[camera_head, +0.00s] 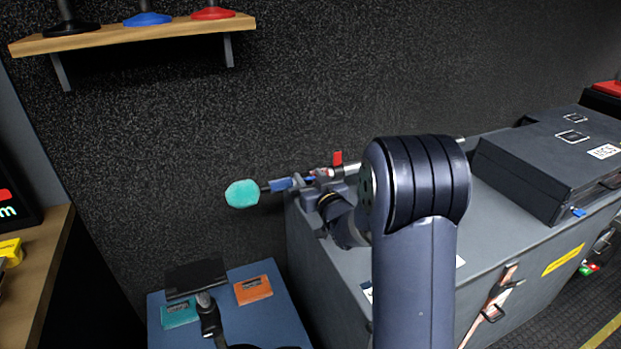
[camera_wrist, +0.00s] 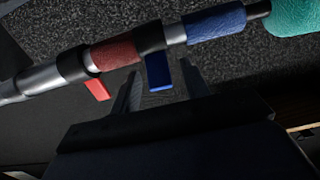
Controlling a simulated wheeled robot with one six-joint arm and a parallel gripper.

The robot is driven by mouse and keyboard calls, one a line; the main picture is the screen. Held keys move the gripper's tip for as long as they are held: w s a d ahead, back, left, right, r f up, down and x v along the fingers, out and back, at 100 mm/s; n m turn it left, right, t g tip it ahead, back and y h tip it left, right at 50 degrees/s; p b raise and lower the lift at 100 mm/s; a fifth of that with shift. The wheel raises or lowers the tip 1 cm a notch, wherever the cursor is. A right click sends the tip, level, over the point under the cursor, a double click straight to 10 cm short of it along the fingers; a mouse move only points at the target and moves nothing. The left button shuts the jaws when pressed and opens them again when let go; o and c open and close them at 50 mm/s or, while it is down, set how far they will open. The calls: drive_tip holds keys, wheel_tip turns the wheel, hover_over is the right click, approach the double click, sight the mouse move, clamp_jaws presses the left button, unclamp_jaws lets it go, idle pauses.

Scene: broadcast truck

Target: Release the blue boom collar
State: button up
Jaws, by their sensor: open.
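A boom pole lies across the top of the case in the head view. Its teal foam head (camera_head: 242,194) is at the left end, with a blue sleeve (camera_head: 281,184) beside it. In the wrist view, the pole crosses the top, with a blue sleeve (camera_wrist: 214,22), a red sleeve (camera_wrist: 115,53) and black collars. A blue lever (camera_wrist: 188,76) hangs below the pole and a red lever (camera_wrist: 97,89) hangs farther left. My gripper (camera_wrist: 160,93) is open just below the pole, its dark fingers close to the blue lever. Contact cannot be told. My arm hides part of the pole.
The grey case (camera_head: 330,265) stands beneath the pole, with a black box (camera_head: 545,165) on its right part. A blue-topped stand (camera_head: 240,315) bears an orange cassette (camera_head: 253,289) and a teal one (camera_head: 180,314). A wooden shelf (camera_head: 150,36) hangs at upper left.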

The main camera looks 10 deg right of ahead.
clamp_jaws()
idle(0.4)
drive_tip(key=shift+f, duration=0.1)
drive_tip(key=b, duration=0.4)
drive_tip(key=shift+s+f+t, duration=0.1)
drive_tip(key=shift+f+t, duration=0.3)
drive_tip(key=t+b, duration=0.1)
drive_tip(key=b, duration=0.3)
drive_tip(key=shift+s+f, duration=0.15)
drive_tip(key=shift+b, duration=0.7)
drive_tip(key=shift+r, duration=0.2)
